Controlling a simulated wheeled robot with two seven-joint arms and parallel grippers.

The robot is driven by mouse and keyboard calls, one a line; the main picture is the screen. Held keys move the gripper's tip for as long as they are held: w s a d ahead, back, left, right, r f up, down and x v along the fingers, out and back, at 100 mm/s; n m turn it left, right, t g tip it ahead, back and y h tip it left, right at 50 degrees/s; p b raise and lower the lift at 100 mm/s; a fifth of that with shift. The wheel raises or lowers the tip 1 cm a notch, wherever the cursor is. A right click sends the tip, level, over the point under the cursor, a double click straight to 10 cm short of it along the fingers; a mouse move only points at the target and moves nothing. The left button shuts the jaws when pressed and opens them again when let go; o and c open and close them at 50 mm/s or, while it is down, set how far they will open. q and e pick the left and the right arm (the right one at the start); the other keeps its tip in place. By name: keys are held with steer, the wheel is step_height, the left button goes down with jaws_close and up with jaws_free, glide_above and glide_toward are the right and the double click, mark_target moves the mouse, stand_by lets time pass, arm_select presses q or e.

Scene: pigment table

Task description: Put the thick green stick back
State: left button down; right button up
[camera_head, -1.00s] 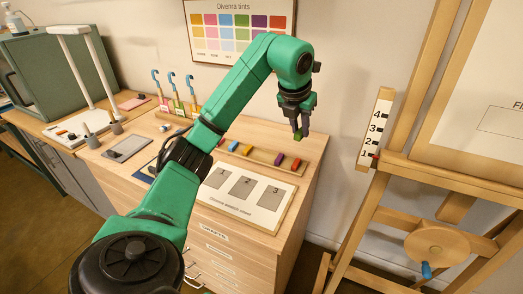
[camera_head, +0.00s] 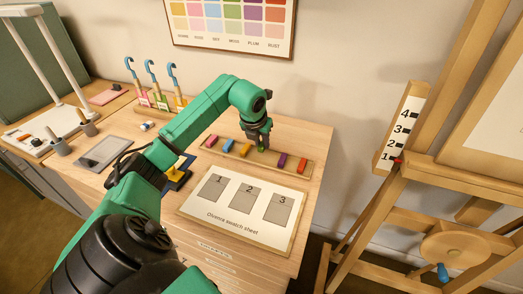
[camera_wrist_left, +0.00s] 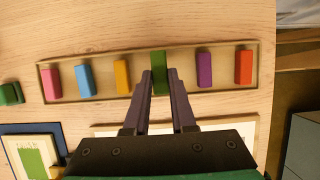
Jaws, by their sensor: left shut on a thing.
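The thick green stick (camera_wrist_left: 159,72) is between the fingers of my left gripper (camera_wrist_left: 159,80), which is shut on it. It also shows as a small green patch under the gripper (camera_head: 261,146) in the head view. The stick is over the long wooden tray (camera_wrist_left: 220,104), in the gap between the yellow stick (camera_wrist_left: 122,76) and the purple stick (camera_wrist_left: 204,69). It looks roughly upright in line with the row. I cannot tell whether it touches the tray floor. My right gripper is not in view.
The tray also holds a pink (camera_wrist_left: 51,83), a blue (camera_wrist_left: 84,79) and a red stick (camera_wrist_left: 243,67). A dark green piece (camera_wrist_left: 10,93) lies left of the tray. The swatch sheet (camera_head: 236,233) lies in front. A rack with hooked sticks (camera_head: 150,112) stands at the back left.

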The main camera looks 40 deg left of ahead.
mark_target(261, 148)
arm_select(q)
steer(key=f, duration=0.3)
steer(key=shift+s+d+f+p, duration=0.15)
steer(key=shift+d+f+p, duration=0.15)
steer(key=shift+f+p, duration=0.05)
steer(key=shift+a+f, duration=0.1)
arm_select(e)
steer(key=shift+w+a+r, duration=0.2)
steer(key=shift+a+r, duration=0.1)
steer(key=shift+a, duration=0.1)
arm_select(q)
steer(key=c, duration=0.7)
jaws_free()
steer(key=shift+c, duration=0.2)
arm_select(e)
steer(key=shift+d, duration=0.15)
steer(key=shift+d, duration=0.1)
arm_select(q)
steer(key=b+v, duration=0.2)
steer(key=v, duration=1)
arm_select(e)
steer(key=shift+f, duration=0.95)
